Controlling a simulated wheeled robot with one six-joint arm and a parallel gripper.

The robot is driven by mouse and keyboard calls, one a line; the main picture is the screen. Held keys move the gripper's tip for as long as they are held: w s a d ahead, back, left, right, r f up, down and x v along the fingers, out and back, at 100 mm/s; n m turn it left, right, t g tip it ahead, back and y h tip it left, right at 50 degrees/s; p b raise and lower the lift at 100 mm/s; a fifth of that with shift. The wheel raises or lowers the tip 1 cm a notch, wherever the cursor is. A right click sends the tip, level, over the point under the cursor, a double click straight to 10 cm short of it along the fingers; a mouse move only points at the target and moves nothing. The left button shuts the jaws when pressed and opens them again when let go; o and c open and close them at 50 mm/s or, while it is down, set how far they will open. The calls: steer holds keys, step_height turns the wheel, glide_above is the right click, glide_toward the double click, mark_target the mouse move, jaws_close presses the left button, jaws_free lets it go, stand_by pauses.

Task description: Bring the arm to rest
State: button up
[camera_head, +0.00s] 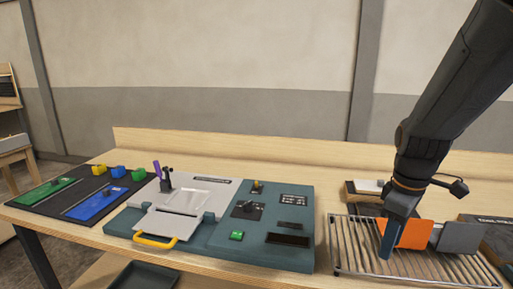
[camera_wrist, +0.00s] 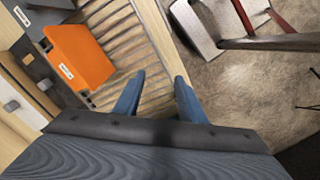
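My gripper (camera_head: 385,246) hangs from the arm at the right of the head view, fingers pointing down, in front of an orange block and over or near a wire rack. In the wrist view my gripper (camera_wrist: 158,82) shows two blue fingers spread apart with nothing between them. Beneath the fingers are the rack's edge and the floor. The console (camera_head: 262,240) stands left of my gripper, with a grey panel (camera_head: 200,192), a yellow handle (camera_head: 155,240), a green button (camera_head: 237,236) and a dark display (camera_head: 287,240).
The slatted rack (camera_head: 350,262) holds an orange block (camera_head: 415,234) and a grey block (camera_head: 460,238) close to my gripper. A black mat (camera_head: 50,207) with green and blue panels lies at the left. The table (camera_head: 215,276) has a raised back edge (camera_head: 250,145).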

steer(key=s+a+f+m, duration=0.2)
steer(key=a+m, duration=0.2)
steer(key=a, duration=0.2)
steer(key=s+a+f+m, duration=0.2)
steer(key=a+f+m, duration=0.1)
steer(key=a, duration=0.3)
steer(key=shift+s+a+f+m+t, duration=0.25)
steer(key=shift+a+m+t, duration=0.15)
steer(key=shift+m, duration=0.2)
steer(key=shift+c, duration=0.7)
